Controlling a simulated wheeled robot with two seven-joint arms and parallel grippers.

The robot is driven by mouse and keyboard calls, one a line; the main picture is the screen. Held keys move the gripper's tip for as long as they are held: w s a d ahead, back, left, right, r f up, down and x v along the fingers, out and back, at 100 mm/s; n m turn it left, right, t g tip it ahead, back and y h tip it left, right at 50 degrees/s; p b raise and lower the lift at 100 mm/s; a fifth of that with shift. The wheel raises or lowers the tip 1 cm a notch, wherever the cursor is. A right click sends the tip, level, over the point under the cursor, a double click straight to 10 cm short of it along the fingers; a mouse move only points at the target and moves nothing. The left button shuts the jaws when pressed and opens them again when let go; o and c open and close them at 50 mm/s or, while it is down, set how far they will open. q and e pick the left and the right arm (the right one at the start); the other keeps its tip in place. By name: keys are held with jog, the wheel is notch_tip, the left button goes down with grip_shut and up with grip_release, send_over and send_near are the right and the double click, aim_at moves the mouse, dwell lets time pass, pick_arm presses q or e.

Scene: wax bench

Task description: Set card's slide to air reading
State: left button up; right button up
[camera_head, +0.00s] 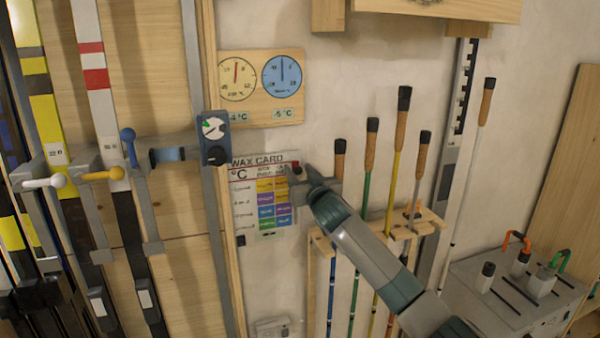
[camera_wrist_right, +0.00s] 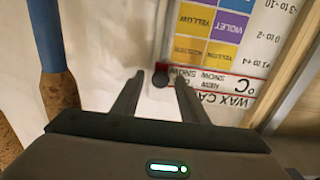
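The wax card (camera_head: 243,172) hangs on the wall below the gauge board, with coloured blocks in rows. In the right wrist view the card (camera_wrist_right: 228,62) appears upside down. A small dark round knob (camera_wrist_right: 160,81) sits at the card's edge by a thin red piece, apparently the slide. My right gripper (camera_head: 302,181) is at the card's upper right. In the wrist view its two fingers (camera_wrist_right: 157,90) stand apart, with the knob between or just beyond their tips; contact is unclear. The cream air dial (camera_head: 237,78) has a "-4 °C" plate below it. My left gripper is out of view.
A blue dial (camera_head: 282,76) with a "-5 °C" plate is beside the air dial. A dark blue device (camera_head: 213,138) hangs left of the card. Ski poles with cork grips (camera_head: 373,145) stand in a wooden rack (camera_head: 430,222) close to my right arm.

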aim_at(300, 214)
jog(key=shift+c, duration=0.6)
grip_shut()
notch_tip(300, 214, down, 14)
jog(key=b, duration=0.8)
jog(key=shift+r, duration=0.2)
jog(key=shift+o, duration=0.6)
grip_release()
jog(key=shift+r, duration=0.1)
jog(key=shift+s, duration=0.15)
